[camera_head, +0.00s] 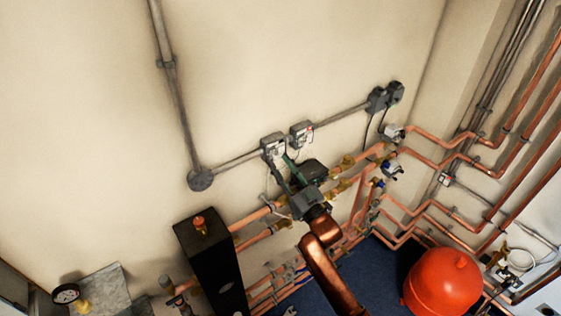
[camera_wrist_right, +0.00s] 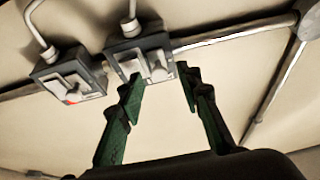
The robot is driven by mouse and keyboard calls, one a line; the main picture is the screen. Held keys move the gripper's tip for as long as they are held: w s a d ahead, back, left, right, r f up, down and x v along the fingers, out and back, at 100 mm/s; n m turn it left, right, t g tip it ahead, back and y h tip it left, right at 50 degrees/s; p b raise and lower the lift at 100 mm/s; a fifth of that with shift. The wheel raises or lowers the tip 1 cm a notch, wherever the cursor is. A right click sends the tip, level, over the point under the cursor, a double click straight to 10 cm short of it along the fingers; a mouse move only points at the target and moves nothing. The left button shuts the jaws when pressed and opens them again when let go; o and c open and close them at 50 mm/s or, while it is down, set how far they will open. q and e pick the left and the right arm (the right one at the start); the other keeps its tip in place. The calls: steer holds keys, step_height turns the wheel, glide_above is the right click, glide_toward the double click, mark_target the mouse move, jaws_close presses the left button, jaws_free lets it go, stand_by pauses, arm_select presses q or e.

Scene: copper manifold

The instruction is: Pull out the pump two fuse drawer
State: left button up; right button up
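Two small grey fused boxes with white fronts are fixed to the wall. One box (camera_head: 273,145) is on the left in the head view. The other box (camera_head: 302,132) has a red mark. In the right wrist view their order is reversed: the red-marked box (camera_wrist_right: 70,78) is left and the other box (camera_wrist_right: 145,58) is near the fingers. Labels are unreadable, so I cannot tell which is pump two. My right gripper (camera_head: 280,169) is open with green fingers. In the right wrist view the gripper (camera_wrist_right: 161,82) points at the unmarked box; contact is unclear. My left gripper is out of view.
A grey conduit (camera_head: 237,160) runs along the wall between the boxes and a round junction box (camera_head: 200,179). Copper pipes (camera_head: 430,152) run below and right. A black cabinet (camera_head: 212,262) stands lower left. A red vessel (camera_head: 442,284) sits lower right.

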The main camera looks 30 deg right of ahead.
steer(key=shift+w+r, duration=0.1)
steer(key=shift+w, duration=0.2)
steer(key=shift+c, duration=0.7)
jaws_close()
